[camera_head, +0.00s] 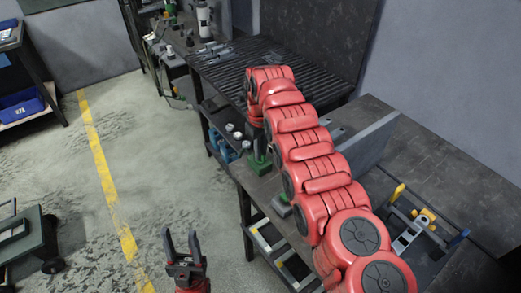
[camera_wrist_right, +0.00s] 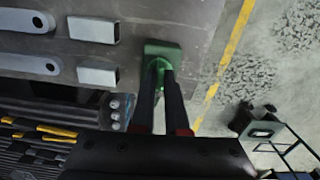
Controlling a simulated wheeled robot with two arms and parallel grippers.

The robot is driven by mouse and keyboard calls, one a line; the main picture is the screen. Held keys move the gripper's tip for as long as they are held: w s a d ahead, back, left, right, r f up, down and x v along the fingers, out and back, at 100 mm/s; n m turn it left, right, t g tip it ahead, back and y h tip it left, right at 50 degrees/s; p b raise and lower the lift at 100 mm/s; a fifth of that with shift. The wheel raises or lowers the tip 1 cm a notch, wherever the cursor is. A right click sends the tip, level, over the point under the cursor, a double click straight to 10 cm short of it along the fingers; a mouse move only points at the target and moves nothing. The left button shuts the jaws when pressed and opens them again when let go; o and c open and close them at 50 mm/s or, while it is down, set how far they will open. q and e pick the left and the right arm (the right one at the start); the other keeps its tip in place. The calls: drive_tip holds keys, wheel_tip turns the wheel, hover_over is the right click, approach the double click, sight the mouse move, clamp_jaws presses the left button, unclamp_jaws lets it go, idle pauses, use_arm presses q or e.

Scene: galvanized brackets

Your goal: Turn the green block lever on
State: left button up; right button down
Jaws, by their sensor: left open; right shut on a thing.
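The green block (camera_wrist_right: 163,48) sits near the edge of the grey bench in the right wrist view. It also shows in the head view (camera_head: 260,167), beneath the end of my right arm. My right gripper (camera_wrist_right: 164,76) is shut on the green lever at the block; its dark fingers hide most of the lever, so I cannot tell its angle. In the head view my red right arm reaches along the bench and covers much of this gripper. My left gripper (camera_head: 182,246) is open and empty, pointing up over the floor, away from the bench.
An upright grey plate (camera_head: 370,145) and a yellow-handled tool (camera_head: 398,193) stand right of my arm. The floor with its yellow line (camera_head: 112,198) is open at left.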

drive_tip(key=shift+m, duration=0.5)
drive_tip(key=c, duration=0.9)
unclamp_jaws()
drive_tip(key=shift+r, duration=0.7)
wheel_tip(320, 180, up, 16)
drive_tip(key=p, duration=1.5)
drive_tip(key=shift+s, duration=0.1)
